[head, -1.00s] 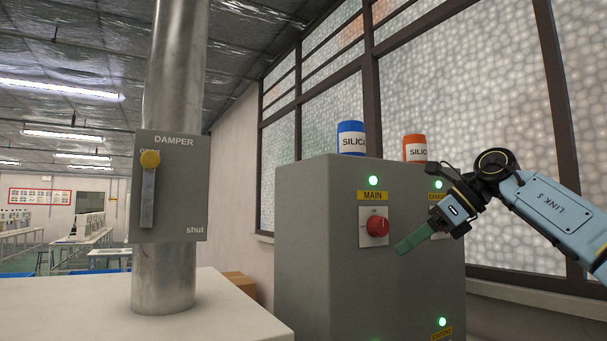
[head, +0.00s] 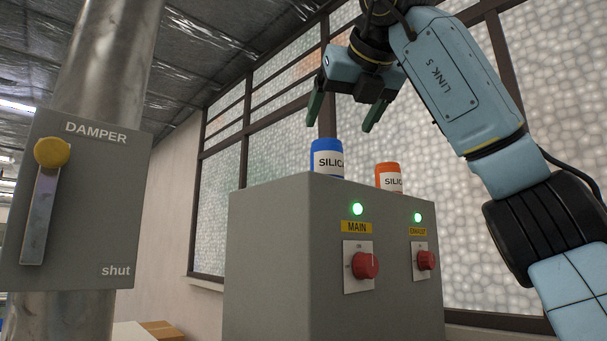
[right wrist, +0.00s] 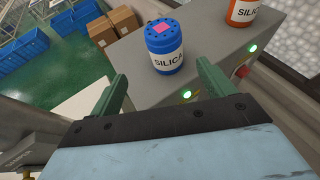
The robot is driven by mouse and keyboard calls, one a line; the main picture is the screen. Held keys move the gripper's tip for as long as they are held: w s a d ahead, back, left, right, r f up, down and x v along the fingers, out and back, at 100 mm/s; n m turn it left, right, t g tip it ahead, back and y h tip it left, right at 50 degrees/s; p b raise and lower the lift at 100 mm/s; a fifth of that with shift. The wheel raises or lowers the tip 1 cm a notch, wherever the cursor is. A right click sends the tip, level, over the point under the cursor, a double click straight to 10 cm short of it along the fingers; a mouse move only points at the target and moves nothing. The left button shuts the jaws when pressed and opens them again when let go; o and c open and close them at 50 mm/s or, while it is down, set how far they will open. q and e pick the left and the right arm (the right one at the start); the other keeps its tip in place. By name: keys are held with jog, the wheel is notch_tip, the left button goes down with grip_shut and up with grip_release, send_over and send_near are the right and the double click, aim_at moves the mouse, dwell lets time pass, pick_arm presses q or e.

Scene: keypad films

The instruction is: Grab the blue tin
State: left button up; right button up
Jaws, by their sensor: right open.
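The blue tin (head: 326,158) has a white label reading SILICA and stands upright on top of the grey cabinet (head: 275,240). In the right wrist view the blue tin (right wrist: 164,48) shows a pink patch on its lid and lies beyond the gap between the fingers. My right gripper (head: 342,122) is open and empty, with its green fingers pointing down above the tin, apart from it. Its fingers also show in the right wrist view (right wrist: 162,88). My left gripper is not in view.
An orange tin (head: 388,177) stands close by on the right of the cabinet top. The cabinet front carries red knobs (head: 365,265) and green lights. A grey damper panel (head: 72,200) on a metal pipe is at the left. Windows stand behind.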

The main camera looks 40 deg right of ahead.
aim_at(331, 152)
jog(key=x, duration=0.4)
jog(key=shift+s+d+f+p, duration=0.1)
jog(key=shift+s+d+p, duration=0.05)
jog(key=shift+p, duration=0.15)
jog(key=shift+x, duration=1.2)
jog(key=shift+w, duration=0.3)
jog(key=shift+w+d+f+p, duration=0.35)
jog(key=shift+w+d+p, duration=0.05)
jog(key=shift+w+p, duration=0.1)
jog(key=x, duration=0.2)
jog(key=p+x, duration=0.1)
jog(key=shift+w+d+f, duration=0.15)
jog(key=shift+d+f, duration=0.1)
jog(key=shift+d, duration=0.1)
jog(key=shift+w, duration=0.1)
jog(key=shift+a, duration=0.15)
jog(key=shift+c, duration=0.8)
jog(key=c, duration=1)
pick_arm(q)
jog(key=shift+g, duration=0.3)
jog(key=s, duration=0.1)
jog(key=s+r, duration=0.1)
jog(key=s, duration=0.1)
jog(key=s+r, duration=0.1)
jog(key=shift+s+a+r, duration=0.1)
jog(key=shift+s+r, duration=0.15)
pick_arm(e)
jog(key=shift+r, duration=0.1)
